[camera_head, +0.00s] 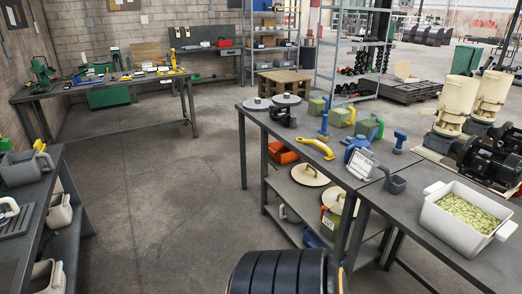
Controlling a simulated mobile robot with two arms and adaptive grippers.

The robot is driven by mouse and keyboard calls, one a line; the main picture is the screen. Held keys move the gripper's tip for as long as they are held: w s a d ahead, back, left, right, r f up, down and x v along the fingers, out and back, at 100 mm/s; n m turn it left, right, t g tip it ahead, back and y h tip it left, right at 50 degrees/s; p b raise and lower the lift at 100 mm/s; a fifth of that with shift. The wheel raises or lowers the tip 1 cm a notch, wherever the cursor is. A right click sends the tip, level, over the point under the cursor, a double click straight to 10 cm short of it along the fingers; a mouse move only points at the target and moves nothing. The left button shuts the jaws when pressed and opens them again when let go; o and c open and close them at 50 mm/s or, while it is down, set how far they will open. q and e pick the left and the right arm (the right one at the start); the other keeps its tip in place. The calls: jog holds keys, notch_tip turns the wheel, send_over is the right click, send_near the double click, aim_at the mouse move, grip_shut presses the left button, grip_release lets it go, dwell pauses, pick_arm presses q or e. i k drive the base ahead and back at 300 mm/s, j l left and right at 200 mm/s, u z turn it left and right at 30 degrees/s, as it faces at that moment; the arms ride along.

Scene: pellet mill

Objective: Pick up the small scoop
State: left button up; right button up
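A small dark grey scoop (396,184) lies on the right-hand workbench (262,121), near the corner where it meets the bench with the white tub. Its open bowl is at the right, and a thin handle appears to run up and left. Neither of my grippers is in view, and nothing is seen touching the small scoop.
A white tub (438,222) of greenish pellets stands right of the scoop. Several pale motors or pumps (455,100) stand behind. The floor (165,200) between benches is clear.

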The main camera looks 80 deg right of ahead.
aim_at(388, 175)
jog(key=z, duration=3.55)
jog(key=u, duration=3.8)
jog(key=z, duration=4.3)
